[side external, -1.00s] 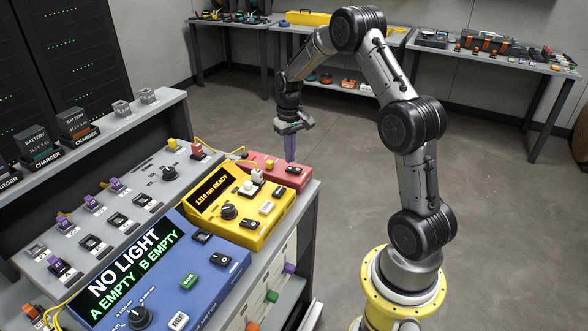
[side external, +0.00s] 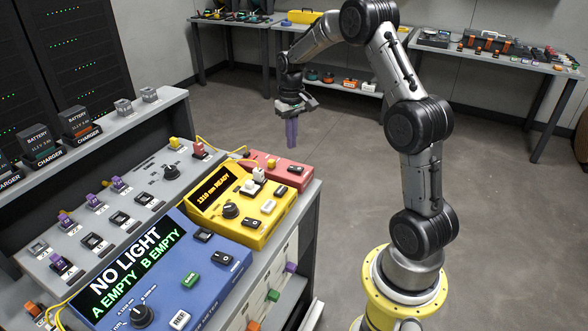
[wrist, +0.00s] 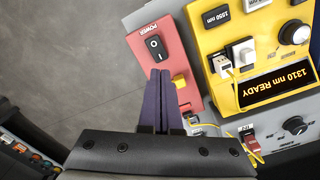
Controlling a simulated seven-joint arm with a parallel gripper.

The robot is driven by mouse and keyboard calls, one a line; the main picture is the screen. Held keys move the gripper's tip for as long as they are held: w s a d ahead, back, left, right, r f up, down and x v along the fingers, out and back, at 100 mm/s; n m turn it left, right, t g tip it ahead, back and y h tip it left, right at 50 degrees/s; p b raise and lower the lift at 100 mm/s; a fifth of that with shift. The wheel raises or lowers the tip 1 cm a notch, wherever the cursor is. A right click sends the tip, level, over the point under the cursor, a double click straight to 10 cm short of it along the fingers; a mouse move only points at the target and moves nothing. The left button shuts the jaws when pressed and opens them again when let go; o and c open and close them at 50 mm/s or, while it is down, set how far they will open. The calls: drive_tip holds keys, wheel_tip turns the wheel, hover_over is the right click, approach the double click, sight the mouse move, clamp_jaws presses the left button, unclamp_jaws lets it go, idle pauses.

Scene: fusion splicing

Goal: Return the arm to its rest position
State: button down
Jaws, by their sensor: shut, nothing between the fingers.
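My gripper (side external: 291,132) hangs fingers down at the end of the arm, above and beyond the back right corner of the bench. Its two purple fingers are together with nothing between them. In the wrist view the fingers (wrist: 161,78) also lie side by side, over the edge of the red box (wrist: 165,55). The red box (side external: 290,181) sits on the bench behind the yellow unit and has a black power switch. The fingers look clear of it in the side view.
A yellow unit (side external: 262,221) reads "1310 nm READY". A blue meter (side external: 205,265) reads "NO LIGHT, A EMPTY B EMPTY". A grey panel (side external: 140,215) holds several purple-capped ports. Yellow cables run near the red box. Open floor (side external: 340,150) lies right of the bench.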

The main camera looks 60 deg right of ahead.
drive_tip(key=s+a+r+n+t+h, duration=0.1)
drive_tip(key=s+a+r+n+t, duration=0.1)
drive_tip(key=a+r, duration=0.65)
drive_tip(key=s+a+r+n+t, duration=0.2)
drive_tip(key=a+r, duration=0.6)
drive_tip(key=r, duration=0.1)
drive_tip(key=s+a+r+n+t, duration=0.1)
drive_tip(key=s+a+r+t, duration=0.1)
drive_tip(key=s+a, duration=0.55)
drive_tip(key=s+a+f+n+y, duration=0.1)
drive_tip(key=s+f, duration=0.5)
drive_tip(key=s, duration=0.4)
drive_tip(key=shift+s, duration=0.3)
